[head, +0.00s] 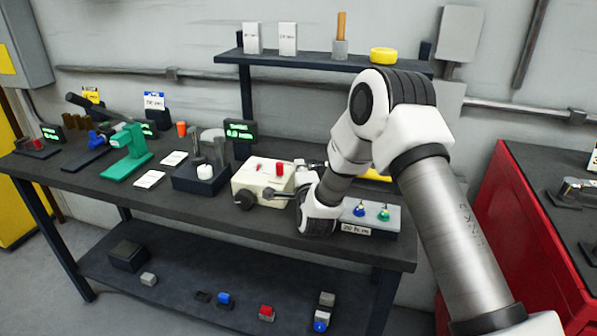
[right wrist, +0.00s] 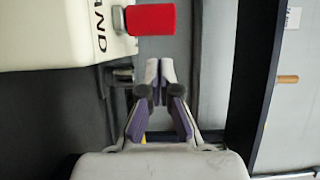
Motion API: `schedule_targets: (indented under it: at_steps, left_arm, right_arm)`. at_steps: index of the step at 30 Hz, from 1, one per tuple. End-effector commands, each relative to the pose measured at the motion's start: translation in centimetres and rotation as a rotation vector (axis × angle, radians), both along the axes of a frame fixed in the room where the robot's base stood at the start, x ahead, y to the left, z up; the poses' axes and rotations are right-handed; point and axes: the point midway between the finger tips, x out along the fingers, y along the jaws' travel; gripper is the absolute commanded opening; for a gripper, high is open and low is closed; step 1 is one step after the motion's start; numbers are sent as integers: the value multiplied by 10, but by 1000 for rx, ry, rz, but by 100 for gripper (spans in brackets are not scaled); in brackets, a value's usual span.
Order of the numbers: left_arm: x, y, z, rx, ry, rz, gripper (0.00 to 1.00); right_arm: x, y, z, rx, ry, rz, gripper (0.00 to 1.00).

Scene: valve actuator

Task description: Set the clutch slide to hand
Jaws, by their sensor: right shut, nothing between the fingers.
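The valve actuator is a cream box (head: 262,181) on the bench with a red clutch slide (head: 279,168) on top. In the right wrist view the cream box (right wrist: 55,40) is at the upper left, with part of the word HAND readable. The red slide (right wrist: 150,19) sticks out past its edge near the lettering. My right gripper (right wrist: 161,68) is shut and empty, its tips a little below the red slide in that picture with a visible gap. In the head view my right wrist is beside the box's right side, and the fingers are hard to make out. My left gripper is not in view.
A grey box with blue and green knobs (head: 372,219) stands just right of my right wrist. A dark block with posts (head: 201,176) and a green press (head: 127,155) stand to the left. A shelf (head: 300,60) is behind. A red cabinet (head: 540,235) is at right.

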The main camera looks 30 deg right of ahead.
Motion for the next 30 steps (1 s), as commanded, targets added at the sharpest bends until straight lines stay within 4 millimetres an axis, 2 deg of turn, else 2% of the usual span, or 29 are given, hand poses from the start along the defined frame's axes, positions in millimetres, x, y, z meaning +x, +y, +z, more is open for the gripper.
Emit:
schedule_targets:
  at_steps: [6, 12, 17, 30]
  left_arm:
    - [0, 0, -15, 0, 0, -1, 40]
    - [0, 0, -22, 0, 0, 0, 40]
    - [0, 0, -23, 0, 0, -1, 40]
    - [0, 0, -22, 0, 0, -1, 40]
  right_arm:
    - [-48, 21, -3, 1, 2, 2, 0]
    - [-82, 35, -2, -1, 1, 1, 0]
    - [-91, 39, 0, 0, 0, 0, 0]
    - [-91, 39, 0, 0, -1, 0, 0]
